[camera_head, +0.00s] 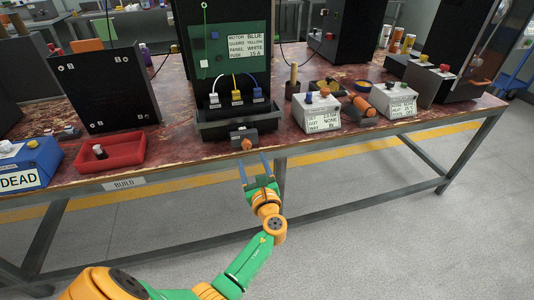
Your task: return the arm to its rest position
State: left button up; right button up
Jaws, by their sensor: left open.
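My left gripper (255,168) is open and empty. Its two blue-grey fingers point toward the front edge of the workbench (190,165), just below a small grey block with an orange end (243,138). My left arm (249,262), green and orange, comes in from the bottom left and reaches out over the floor in front of the bench. My right gripper is not in view.
A red tray (110,152) and a blue box marked DEAD (30,165) sit at the bench's left. White labelled boxes (317,112) and an orange tool (361,105) are at the right. A black machine (225,60) stands behind. The grey floor (400,240) in front is clear.

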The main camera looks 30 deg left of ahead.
pick_arm(q)
jog(key=s+d+f+n+g+h+p, duration=0.1)
jog(key=s+d+f+n+h+p, duration=0.15)
jog(key=f, duration=0.35)
jog(key=s+d+f+n+g+h+p, duration=0.1)
jog(key=s+d+f+g+h+p, duration=0.2)
jog(key=f, duration=0.4)
jog(key=s+d+f+n+h+p, duration=0.1)
jog(key=s+f+n+h, duration=0.15)
jog(key=s+f, duration=0.3)
jog(key=s+d+f+n+g+h+p, duration=0.1)
jog(key=s+d+f+n+g+h, duration=0.1)
jog(key=s+n, duration=0.3)
jog(key=s+d+f+n+g+h+p, duration=0.1)
jog(key=s+d+f+n+g+p, duration=0.1)
jog(key=s, duration=1.2)
jog(key=s+d+f+n+g+h+p, duration=0.2)
jog(key=s+f+n, duration=0.3)
jog(key=s+n, duration=0.3)
jog(key=shift+s+d+n+g+h, duration=0.3)
jog(key=shift+s+d+n+g, duration=0.1)
jog(key=shift+s+d, duration=0.45)
